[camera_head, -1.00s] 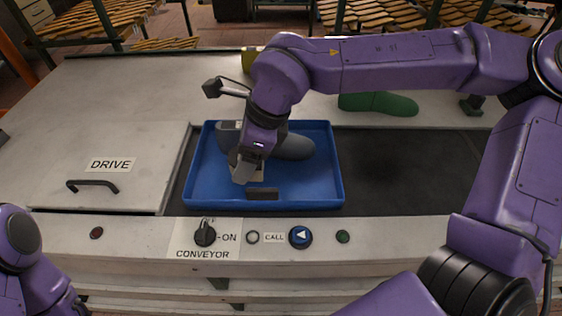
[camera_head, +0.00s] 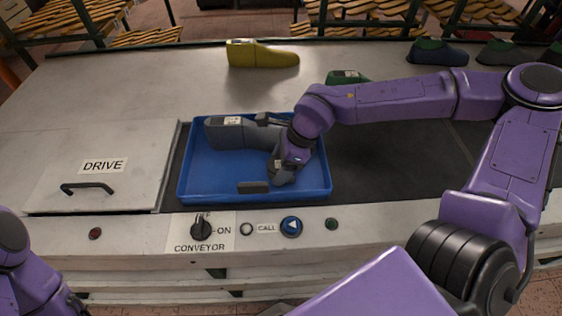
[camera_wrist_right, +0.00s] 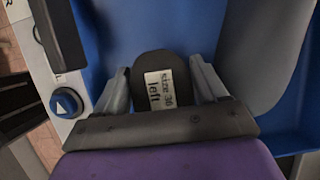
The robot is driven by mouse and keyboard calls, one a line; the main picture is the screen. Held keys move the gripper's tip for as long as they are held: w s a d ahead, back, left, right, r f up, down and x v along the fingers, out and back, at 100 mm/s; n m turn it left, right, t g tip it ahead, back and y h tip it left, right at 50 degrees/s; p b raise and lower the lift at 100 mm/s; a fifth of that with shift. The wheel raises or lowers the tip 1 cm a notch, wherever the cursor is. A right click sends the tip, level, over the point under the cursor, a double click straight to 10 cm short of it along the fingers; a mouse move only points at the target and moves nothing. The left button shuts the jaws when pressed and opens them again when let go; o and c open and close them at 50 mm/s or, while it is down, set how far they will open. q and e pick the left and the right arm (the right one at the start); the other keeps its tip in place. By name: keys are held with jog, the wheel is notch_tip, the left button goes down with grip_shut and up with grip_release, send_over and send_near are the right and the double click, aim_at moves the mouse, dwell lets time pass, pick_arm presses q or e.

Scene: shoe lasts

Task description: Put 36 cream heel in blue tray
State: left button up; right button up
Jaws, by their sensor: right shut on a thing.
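My right gripper (camera_head: 282,178) is low inside the blue tray (camera_head: 190,190), at its right half. In the right wrist view, the gripper (camera_wrist_right: 160,90) is shut on a shoe last (camera_wrist_right: 150,68) with a dark top and a white label reading "size 36 left". Its body colour and heel are hidden beneath, so I cannot tell whether it has a cream heel or rests on the tray floor. A grey last (camera_head: 245,136) lies in the tray behind my gripper; it also shows in the right wrist view (camera_wrist_right: 262,50). My left gripper is out of view.
A yellow last (camera_head: 265,56), a partly hidden green last (camera_head: 345,77) and several dark lasts with green tops (camera_head: 437,53) stand on the grey worktop. The black conveyor (camera_head: 375,170) is clear right of the tray. Switches and buttons (camera_head: 291,226) line the front.

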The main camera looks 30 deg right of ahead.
jog(key=shift+s+f, duration=0.1)
jog(key=o, duration=1.1)
jog(key=v, duration=1.2)
jog(key=shift+r, duration=0.25)
jog(key=shift+a, duration=0.1)
